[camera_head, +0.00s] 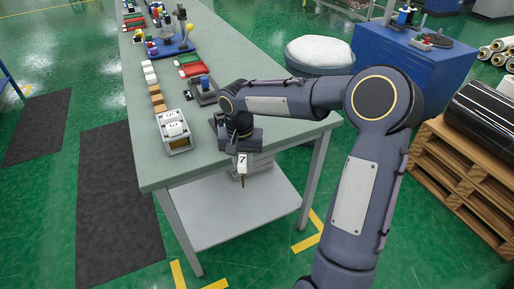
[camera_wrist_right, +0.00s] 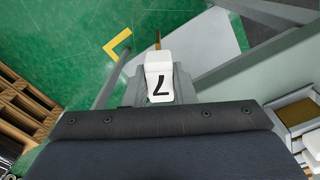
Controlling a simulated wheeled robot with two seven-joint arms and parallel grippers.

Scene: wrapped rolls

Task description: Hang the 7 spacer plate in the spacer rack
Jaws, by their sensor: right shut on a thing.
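The 7 spacer plate (camera_head: 242,163) is a small white block with a black 7. My right gripper (camera_head: 241,153) is shut on it and holds it out past the table's near edge, above the lower shelf. In the right wrist view the plate (camera_wrist_right: 159,86) shows its 7 upside down, with a thin brownish piece beyond it. The spacer rack (camera_head: 179,149) is a grey frame on the table, left of the gripper. It holds white plates and has a brownish area at its near end. Part of the rack (camera_wrist_right: 291,103) also shows in the right wrist view. My left gripper is out of view.
White and brown blocks line the table's left edge beyond the rack. The near table top (camera_head: 165,175) is bare. A stool and blue cabinet stand right.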

